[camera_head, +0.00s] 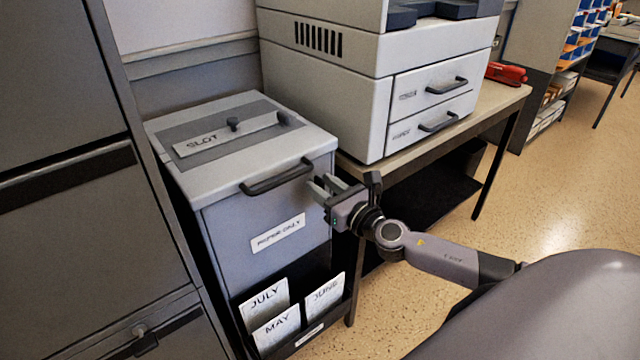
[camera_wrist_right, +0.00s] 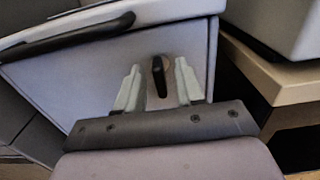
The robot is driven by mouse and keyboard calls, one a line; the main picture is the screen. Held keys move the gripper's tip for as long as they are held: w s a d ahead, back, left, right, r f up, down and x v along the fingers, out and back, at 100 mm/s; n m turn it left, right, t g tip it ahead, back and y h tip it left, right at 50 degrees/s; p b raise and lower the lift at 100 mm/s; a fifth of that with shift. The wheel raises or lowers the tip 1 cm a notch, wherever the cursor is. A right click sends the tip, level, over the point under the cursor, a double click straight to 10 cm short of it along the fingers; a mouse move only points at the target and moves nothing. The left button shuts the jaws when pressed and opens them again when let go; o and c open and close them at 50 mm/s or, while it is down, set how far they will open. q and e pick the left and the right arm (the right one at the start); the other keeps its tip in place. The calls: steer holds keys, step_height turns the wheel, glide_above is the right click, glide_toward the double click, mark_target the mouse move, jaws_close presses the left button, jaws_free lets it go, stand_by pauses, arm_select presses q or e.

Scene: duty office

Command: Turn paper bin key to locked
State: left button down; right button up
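The paper bin (camera_head: 222,225) is a grey box with a lid marked SLOT and a front label reading PAPER ONLY. Its black key (camera_wrist_right: 159,78) shows in the right wrist view, on the front face, roughly upright with a slight tilt, over a brownish round base. In the head view the key is hidden behind my right gripper (camera_head: 319,187). That gripper is at the bin's upper right front, just below the lid handle. Its two pale fingers are spread, one on each side of the key, with gaps visible. My left gripper is not in view.
The black lid handle (camera_head: 275,178) juts out close to my right gripper. A printer (camera_head: 345,85) stands on a table (camera_head: 505,98) to the right. A dark cabinet (camera_head: 75,180) stands close on the left. A rack with month cards (camera_head: 275,328) is low on the bin's front.

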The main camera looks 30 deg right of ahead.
steer(key=shift+w+a, duration=0.1)
steer(key=shift+w, duration=0.55)
jaws_close()
